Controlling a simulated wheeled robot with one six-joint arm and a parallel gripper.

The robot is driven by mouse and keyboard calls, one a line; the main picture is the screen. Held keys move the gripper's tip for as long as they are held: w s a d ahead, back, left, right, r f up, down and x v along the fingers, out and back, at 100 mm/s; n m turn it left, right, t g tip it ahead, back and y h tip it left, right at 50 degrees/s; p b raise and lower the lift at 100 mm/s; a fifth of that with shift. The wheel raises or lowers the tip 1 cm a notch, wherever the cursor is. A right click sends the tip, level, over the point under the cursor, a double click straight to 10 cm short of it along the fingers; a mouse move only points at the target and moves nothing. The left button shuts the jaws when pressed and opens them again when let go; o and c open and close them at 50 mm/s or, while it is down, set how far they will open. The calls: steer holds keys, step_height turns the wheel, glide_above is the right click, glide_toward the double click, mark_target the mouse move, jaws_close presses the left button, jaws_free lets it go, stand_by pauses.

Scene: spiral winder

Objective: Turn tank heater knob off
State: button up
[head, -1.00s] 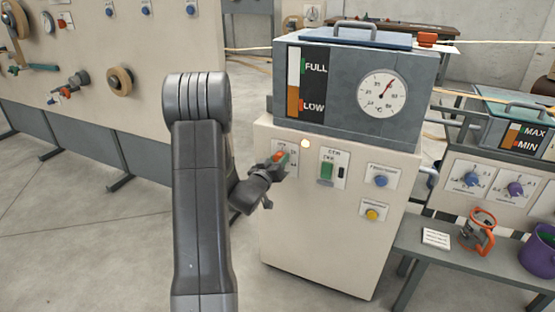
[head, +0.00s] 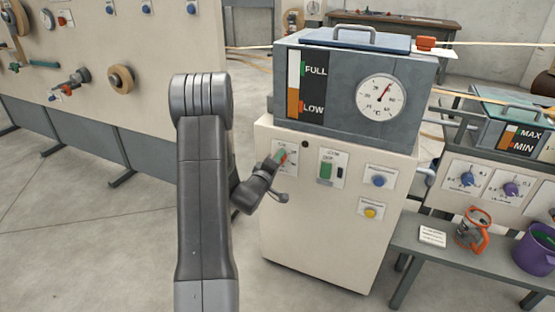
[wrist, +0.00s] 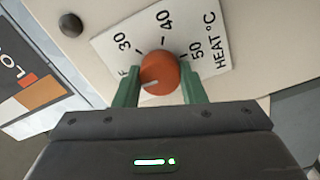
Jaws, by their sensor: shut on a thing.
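The orange-red heater knob (wrist: 160,70) sits on a white plate (wrist: 108,40) marked 30, 40, 50 and HEAT °C. A letter F shows at the plate's left end, the rest of that word being hidden. The knob's white pointer line points left, below the 30 mark, toward the F side. My gripper (wrist: 160,88) has its green fingers shut on the knob, one on each side. In the head view the gripper (head: 280,157) is at the plate on the cream cabinet (head: 310,220), covering most of the knob. The small round lamp (wrist: 70,25) near the plate is dark, also in the head view (head: 305,144).
A grey tank (head: 340,115) with a dial and a FULL/LOW gauge stands on the cabinet. Right of my gripper are a green switch (head: 326,170), a blue knob (head: 379,181) and a yellow knob (head: 370,212). A bench (head: 425,252) stands at right.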

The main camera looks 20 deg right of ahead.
steer(key=shift+n, duration=0.6)
steer(key=o, duration=1)
steer(key=p+v, duration=0.1)
steer(key=v, duration=1.3)
steer(key=shift+d, duration=0.1)
steer(key=x, duration=1.3)
steer(key=shift+w+d+b, duration=0.3)
steer(key=shift+b, duration=0.05)
